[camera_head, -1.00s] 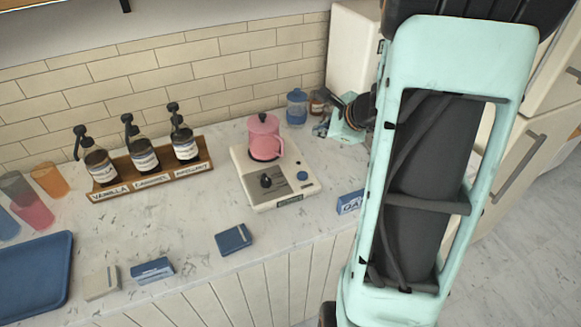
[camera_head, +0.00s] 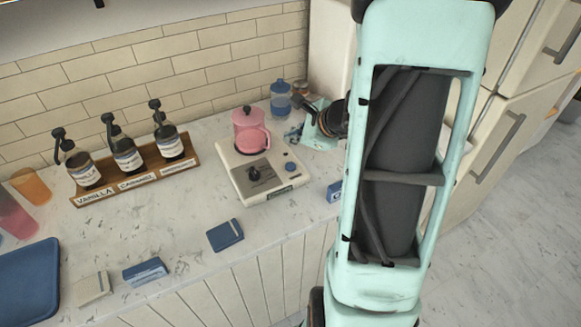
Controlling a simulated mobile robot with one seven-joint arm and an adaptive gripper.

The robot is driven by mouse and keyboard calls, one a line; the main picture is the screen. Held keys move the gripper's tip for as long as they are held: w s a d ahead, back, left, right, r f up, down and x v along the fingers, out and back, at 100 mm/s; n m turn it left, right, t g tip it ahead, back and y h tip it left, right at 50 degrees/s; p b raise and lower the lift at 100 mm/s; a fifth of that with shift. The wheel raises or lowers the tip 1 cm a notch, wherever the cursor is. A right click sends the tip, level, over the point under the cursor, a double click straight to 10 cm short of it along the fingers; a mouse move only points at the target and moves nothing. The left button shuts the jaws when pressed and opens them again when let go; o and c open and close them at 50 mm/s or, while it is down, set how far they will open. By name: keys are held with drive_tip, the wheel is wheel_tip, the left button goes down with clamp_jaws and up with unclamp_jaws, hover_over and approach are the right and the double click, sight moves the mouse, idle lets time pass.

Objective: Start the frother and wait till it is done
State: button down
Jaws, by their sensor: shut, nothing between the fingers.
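The frother stands on the counter as a pink pitcher (camera_head: 250,132) with a dark-knobbed lid, seated on a cream base unit (camera_head: 235,172). No running light or motion can be made out. My gripper (camera_head: 294,133) shows small, partly hidden by my large arm link. It is shut and empty, to the right of the pitcher and behind the blue button in the picture, apart from the frother.
A wooden rack (camera_head: 137,182) with three syrup bottles stands left of the frother. A blue-lidded jar (camera_head: 281,100) is behind it. A small blue box (camera_head: 334,192), a dark blue case (camera_head: 225,235) and a blue tray (camera_head: 28,285) lie toward the front. Coloured cups stand far left.

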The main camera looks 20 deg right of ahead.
drive_tip(key=b, duration=0.4)
hover_over(292, 167)
wheel_tip(292, 167, down, 6)
drive_tip(key=shift+r, duration=0.25)
drive_tip(key=shift+f+b, duration=0.95)
drive_tip(key=shift+b, duration=0.15)
drive_tip(key=shift+f, duration=0.15)
drive_tip(key=shift+f+b, duration=0.3)
drive_tip(key=shift+b, duration=0.35)
drive_tip(key=shift+f+b, duration=0.5)
drive_tip(key=shift+b, duration=0.1)
idle(0.4)
idle(0.4)
drive_tip(key=shift+r+p, duration=0.65)
drive_tip(key=shift+r, duration=0.3)
drive_tip(key=shift+r, duration=0.1)
